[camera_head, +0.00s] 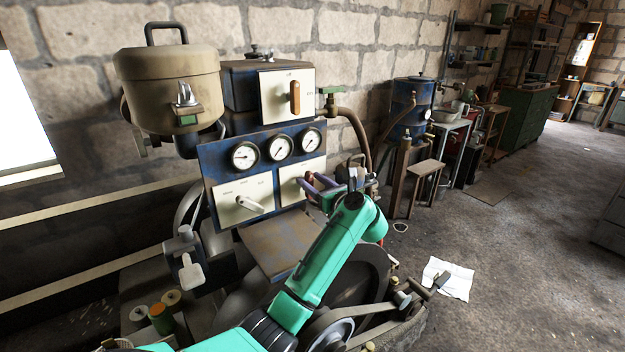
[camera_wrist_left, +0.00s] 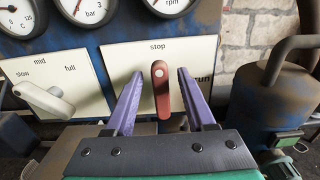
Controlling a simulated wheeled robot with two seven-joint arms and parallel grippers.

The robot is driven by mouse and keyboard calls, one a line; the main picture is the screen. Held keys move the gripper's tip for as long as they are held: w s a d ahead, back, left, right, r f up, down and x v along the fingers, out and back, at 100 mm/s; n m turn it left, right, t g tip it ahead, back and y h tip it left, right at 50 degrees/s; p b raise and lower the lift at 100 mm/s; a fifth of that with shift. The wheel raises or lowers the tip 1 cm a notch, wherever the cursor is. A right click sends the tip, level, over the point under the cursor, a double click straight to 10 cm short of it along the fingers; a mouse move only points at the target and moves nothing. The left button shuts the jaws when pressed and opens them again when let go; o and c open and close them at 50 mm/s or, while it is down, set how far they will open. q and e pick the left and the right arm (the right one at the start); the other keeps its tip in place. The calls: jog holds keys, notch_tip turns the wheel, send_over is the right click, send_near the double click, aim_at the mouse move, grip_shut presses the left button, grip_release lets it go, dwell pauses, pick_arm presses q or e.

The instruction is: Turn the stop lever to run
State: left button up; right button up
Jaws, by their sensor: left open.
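The stop lever (camera_wrist_left: 160,92) is a red handle on a cream plate in the left wrist view. It stands upright, its top end pointing at the word "stop"; the word "run" is at the right, partly covered by a finger. My left gripper (camera_wrist_left: 160,74) is open, with one purple finger on each side of the lever and a gap on both sides. In the head view my left gripper (camera_head: 316,184) is at the right end of the blue gauge panel (camera_head: 216,160), in front of the cream plate (camera_head: 288,184). It hides the lever there. My right gripper is not in view.
A white speed lever (camera_head: 250,204) marked slow, mid and full is left of the stop plate. Three gauges (camera_head: 278,148) sit above. A flywheel (camera_head: 362,278) is below my arm. A dark blue tank (camera_wrist_left: 262,100) stands to the right in the wrist view.

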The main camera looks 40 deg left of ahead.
pick_arm(q)
grip_shut()
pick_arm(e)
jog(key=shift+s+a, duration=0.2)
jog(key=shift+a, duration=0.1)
pick_arm(q)
jog(key=shift+m, duration=0.4)
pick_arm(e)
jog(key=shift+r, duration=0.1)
pick_arm(q)
jog(key=shift+w+d+f+m+p, duration=0.15)
jog(key=shift+w+f+m+p, duration=0.2)
jog(key=shift+m+p, duration=1.9)
jog(key=shift+w+d+f+m+p, duration=0.1)
jog(key=shift+w+f+m+p, duration=0.55)
jog(key=shift+m, duration=2.85)
jog(key=shift+d+f+m+p, duration=0.15)
jog(key=shift+m+p, duration=1.7)
jog(key=shift+m, duration=1)
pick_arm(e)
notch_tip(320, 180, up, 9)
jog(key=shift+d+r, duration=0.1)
pick_arm(q)
grip_release()
